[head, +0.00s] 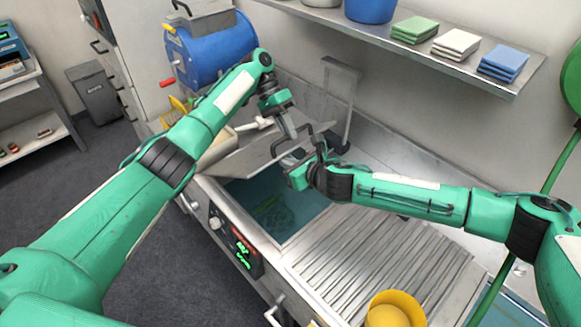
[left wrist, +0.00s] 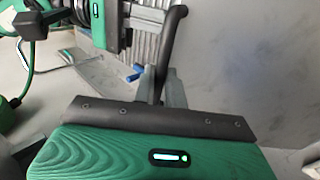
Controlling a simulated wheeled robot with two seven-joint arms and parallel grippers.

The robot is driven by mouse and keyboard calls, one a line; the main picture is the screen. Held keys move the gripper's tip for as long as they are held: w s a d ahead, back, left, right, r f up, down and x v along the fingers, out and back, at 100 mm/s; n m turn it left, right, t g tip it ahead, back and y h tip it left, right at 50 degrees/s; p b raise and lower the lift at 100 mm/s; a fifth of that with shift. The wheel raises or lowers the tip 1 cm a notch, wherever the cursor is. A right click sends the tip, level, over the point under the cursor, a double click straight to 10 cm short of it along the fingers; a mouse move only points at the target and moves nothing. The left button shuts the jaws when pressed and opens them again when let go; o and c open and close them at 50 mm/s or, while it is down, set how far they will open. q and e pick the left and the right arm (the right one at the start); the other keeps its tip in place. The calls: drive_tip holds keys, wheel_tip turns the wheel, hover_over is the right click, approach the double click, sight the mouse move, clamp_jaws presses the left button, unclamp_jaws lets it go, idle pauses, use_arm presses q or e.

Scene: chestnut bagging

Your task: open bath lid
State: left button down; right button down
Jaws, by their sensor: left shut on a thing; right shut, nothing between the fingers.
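The bath lid (head: 245,158) is a grey metal plate, raised and tilted over the left side of the bath (head: 285,258). Blue-green water (head: 310,207) shows in the opening. My left gripper (head: 291,130) is shut on the lid's dark bent handle (head: 312,127). In the left wrist view the handle (left wrist: 172,45) runs down between the fingers of my left gripper (left wrist: 168,92), and the grey lid surface (left wrist: 245,60) fills the right. My right gripper (head: 319,143) is shut and empty, over the opening close to the handle. Its fingertips are hard to make out.
A ribbed metal drainboard (head: 375,258) lies right of the opening, with a yellow cup (head: 395,308) at its front. A blue drum (head: 210,50) stands behind left. A wall shelf (head: 420,45) holds folded cloths. A control panel (head: 235,243) is on the bath's front.

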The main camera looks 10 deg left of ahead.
use_arm(q)
drive_tip(key=c, duration=1.5)
unclamp_jaws()
drive_tip(key=shift+s+d+f, duration=0.15)
drive_tip(key=shift+d+f, duration=0.05)
drive_tip(key=shift+f, duration=0.3)
drive_tip(key=shift+o, duration=0.2)
use_arm(e)
drive_tip(key=shift+w+a+r, duration=0.1)
drive_tip(key=shift+a+r, duration=0.2)
drive_tip(key=shift+r, duration=0.2)
use_arm(q)
drive_tip(key=shift+w+a+r, duration=0.1)
drive_tip(key=shift+w+a, duration=0.1)
drive_tip(key=shift+w, duration=0.05)
use_arm(e)
drive_tip(key=shift+w+f, duration=0.15)
drive_tip(key=shift+f, duration=0.15)
use_arm(q)
drive_tip(key=v, duration=1.1)
drive_tip(key=shift+w+a+r, duration=0.2)
drive_tip(key=shift+r, duration=0.1)
use_arm(e)
drive_tip(key=shift+d, duration=0.1)
